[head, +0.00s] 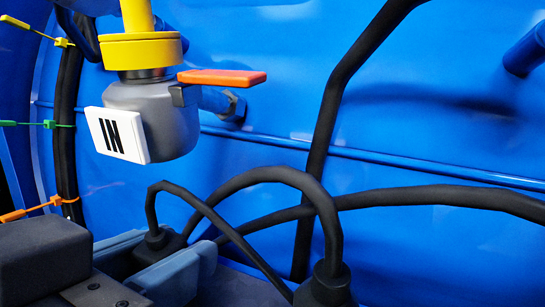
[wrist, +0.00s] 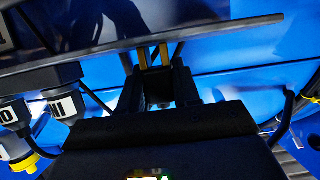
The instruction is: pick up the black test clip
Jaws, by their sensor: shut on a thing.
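The black test clip (head: 162,241) shows in the head view as a small dark block with a thin black cable rising from its top. My gripper (head: 165,257) is at the lower left of the head view, its two grey-blue fingers on either side of the clip. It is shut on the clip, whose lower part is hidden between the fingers. In the wrist view my gripper (wrist: 158,82) shows dark fingers with a dark body between them and two brass-coloured prongs (wrist: 153,56) beyond it.
A grey valve body (head: 155,112) with an IN label, yellow collar and orange handle hangs above my gripper. A black plug (head: 326,286) with an arching cable stands to the right. Thick black cables cross the blue wall (head: 440,120). Labelled dark connectors (wrist: 66,103) show in the wrist view.

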